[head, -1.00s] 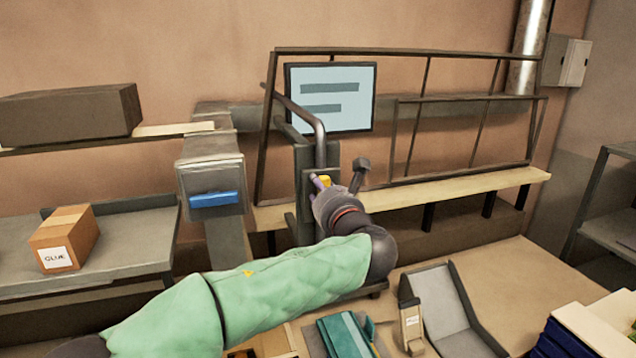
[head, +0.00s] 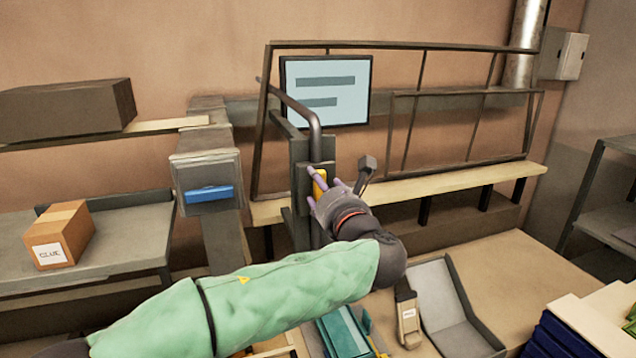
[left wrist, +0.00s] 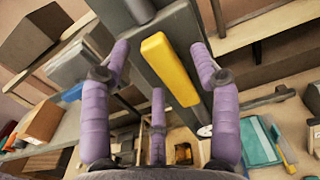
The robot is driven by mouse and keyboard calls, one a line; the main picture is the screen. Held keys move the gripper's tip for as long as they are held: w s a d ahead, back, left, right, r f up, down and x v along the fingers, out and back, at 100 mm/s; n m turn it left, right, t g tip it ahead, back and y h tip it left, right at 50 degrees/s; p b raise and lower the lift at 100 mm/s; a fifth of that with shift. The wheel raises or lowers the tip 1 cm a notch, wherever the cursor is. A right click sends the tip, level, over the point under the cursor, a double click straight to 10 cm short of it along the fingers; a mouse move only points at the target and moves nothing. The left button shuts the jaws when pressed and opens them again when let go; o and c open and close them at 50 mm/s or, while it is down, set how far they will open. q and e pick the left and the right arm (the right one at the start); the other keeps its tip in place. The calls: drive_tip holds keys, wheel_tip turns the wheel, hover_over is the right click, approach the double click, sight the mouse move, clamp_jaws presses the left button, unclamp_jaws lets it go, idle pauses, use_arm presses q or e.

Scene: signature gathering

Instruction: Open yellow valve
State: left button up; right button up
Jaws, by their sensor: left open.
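The yellow valve (head: 319,182) is a bar-shaped handle on a dark grey post (head: 299,150) with a bent pipe. In the left wrist view the yellow valve (left wrist: 170,68) lies tilted between my spread purple fingers. My left gripper (head: 325,184) is open, right at the valve in the head view; its fingers are around the handle, and no clear grip on it shows. In the left wrist view my left gripper (left wrist: 160,75) has fingers on both sides of the handle and one below. My right gripper is not in view.
A metal frame (head: 465,95) and a screen (head: 325,90) stand behind the post. A grey box with a blue handle (head: 208,194) is left of it. A glue carton (head: 60,235) sits on the left shelf. A grey tray (head: 445,305) lies at lower right.

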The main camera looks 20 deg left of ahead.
use_arm(q)
drive_tip(key=v, duration=0.9)
drive_tip(key=shift+w, duration=0.1)
